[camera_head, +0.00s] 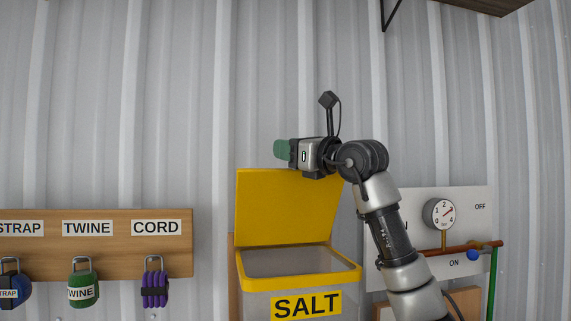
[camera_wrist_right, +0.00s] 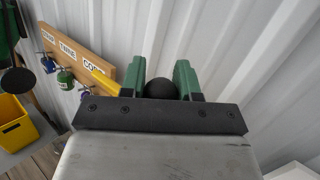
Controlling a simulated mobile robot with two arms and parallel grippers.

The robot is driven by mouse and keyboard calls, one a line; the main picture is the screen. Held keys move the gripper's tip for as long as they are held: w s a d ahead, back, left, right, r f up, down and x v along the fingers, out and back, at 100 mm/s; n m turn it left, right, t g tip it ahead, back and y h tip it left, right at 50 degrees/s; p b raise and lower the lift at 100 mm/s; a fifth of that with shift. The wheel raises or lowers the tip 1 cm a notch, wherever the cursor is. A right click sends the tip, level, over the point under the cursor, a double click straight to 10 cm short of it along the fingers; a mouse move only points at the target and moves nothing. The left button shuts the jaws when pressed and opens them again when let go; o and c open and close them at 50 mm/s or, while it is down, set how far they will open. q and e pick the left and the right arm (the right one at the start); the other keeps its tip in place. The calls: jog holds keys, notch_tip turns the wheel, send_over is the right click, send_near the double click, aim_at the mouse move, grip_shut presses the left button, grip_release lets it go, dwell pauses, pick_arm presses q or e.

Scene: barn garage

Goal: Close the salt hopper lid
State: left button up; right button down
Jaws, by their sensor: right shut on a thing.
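The salt hopper (camera_head: 300,297) is a pale bin with a yellow rim and a "SALT" label. Its yellow lid (camera_head: 285,208) stands open, raised steeply at the back, leaving the hopper mouth uncovered. My right gripper (camera_head: 283,150) is at the lid's top edge, its green fingers pointing left. In the right wrist view the fingers (camera_wrist_right: 160,82) are shut on a round black knob (camera_wrist_right: 160,88), with a strip of the yellow lid (camera_wrist_right: 98,76) showing beside them. How the knob joins the lid is hidden. My left gripper is in neither view.
A wooden board (camera_head: 100,262) labelled STRAP, TWINE and CORD hangs left of the hopper, with coils on it. A yellow bin (camera_wrist_right: 14,125) stands lower left in the wrist view.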

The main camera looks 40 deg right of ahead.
jog(key=s+a+f+n+t+y+b, duration=0.2)
jog(key=s+f+n+y+b, duration=0.3)
jog(key=f+b, duration=0.5)
jog(key=s+a+f+n+t+y+b, duration=0.2)
jog(key=s+a+f+n+y+b, duration=0.2)
jog(key=f+b, duration=0.6)
jog(key=s+n+y+b, duration=0.1)
jog(key=s+n+b, duration=0.1)
jog(key=b, duration=0.3)
jog(key=shift+a+n+y, duration=0.2)
jog(key=shift+n+y, duration=0.2)
jog(key=shift+n, duration=0.5)
jog(key=shift+f, duration=0.2)
jog(key=c, duration=1.2)
grip_release()
jog(key=o, duration=0.4)
jog(key=shift+s+r, duration=0.1)
jog(key=shift+s, duration=0.1)
